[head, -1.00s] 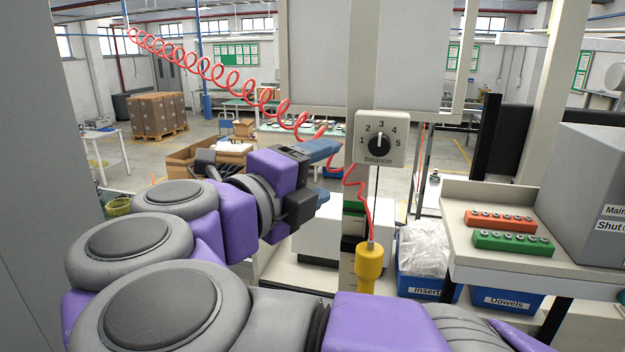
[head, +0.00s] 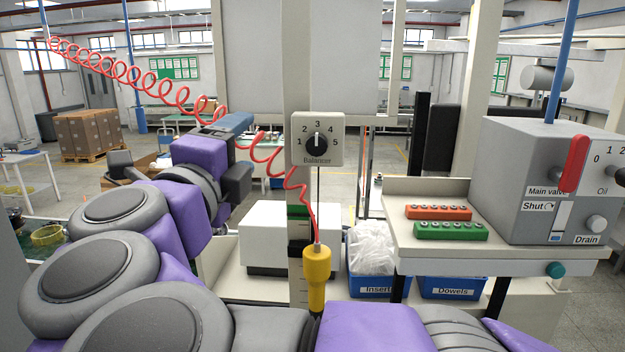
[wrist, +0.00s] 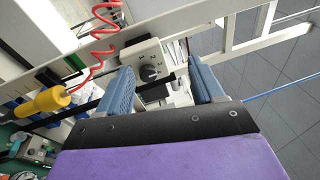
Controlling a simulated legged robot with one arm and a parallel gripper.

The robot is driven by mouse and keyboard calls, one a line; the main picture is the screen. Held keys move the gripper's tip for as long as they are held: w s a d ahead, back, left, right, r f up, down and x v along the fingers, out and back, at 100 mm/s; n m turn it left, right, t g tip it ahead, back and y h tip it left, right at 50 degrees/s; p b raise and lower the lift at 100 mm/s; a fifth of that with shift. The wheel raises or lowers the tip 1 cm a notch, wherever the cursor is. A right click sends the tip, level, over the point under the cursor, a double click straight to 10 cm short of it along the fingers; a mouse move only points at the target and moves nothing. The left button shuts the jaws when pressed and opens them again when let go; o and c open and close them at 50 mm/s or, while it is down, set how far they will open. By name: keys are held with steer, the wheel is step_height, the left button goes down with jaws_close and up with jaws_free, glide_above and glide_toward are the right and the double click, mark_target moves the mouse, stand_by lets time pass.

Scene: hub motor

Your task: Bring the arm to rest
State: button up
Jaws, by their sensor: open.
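My purple and grey arm reaches up from the lower left in the head view. My gripper (head: 232,125) has blue fingers and is raised left of the Balancer dial box. In the wrist view my gripper (wrist: 163,90) shows its two blue fingers spread apart with nothing held between them. The Balancer box (head: 318,139) has a black knob and numbers; it also shows beyond and between the fingers in the wrist view (wrist: 150,62). In the head view part of the gripper is hidden behind its own wrist links.
A red coiled hose (head: 183,98) passes close to my gripper and runs to a yellow tool (head: 317,280). A grey valve box (head: 540,190) with a red lever stands right. A shelf (head: 400,258) holds orange and green peg blocks. Blue bins (head: 453,286) sit below.

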steer(key=a+f+n+g+y+b, duration=0.2)
steer(key=a+f+n+y+b, duration=0.4)
steer(key=n+y, duration=0.9)
steer(key=s+d+f+n+g+h+b, duration=0.1)
steer(key=s+d+f+n+g+b, duration=0.2)
steer(key=f, duration=1)
steer(key=s+d+f+n+g+h+b, duration=0.1)
steer(key=d+f+n+g+h, duration=0.25)
steer(key=f, duration=0.85)
steer(key=s+d+f+g+h+b, duration=0.1)
steer(key=s+d+f+g+h, duration=0.15)
steer(key=s+d+f, duration=0.45)
steer(key=s+d+f+n+g+h+b, duration=0.1)
steer(key=s+d+f+g+b, duration=0.15)
steer(key=d+f, duration=0.5)
steer(key=s+d+f+g+h+b, duration=0.15)
steer(key=s+d+f+g, duration=0.3)
steer(key=f, duration=0.45)
steer(key=s+d+f+g+h, duration=0.1)
steer(key=s+d+f+g, duration=0.2)
steer(key=s+d, duration=0.3)
steer(key=s+m, duration=0.1)
steer(key=s, duration=0.2)
steer(key=shift+d+f+h+b, duration=0.3)
steer(key=shift+d+f+h, duration=0.05)
steer(key=shift+d+f, duration=0.05)
steer(key=shift+c, duration=0.2)
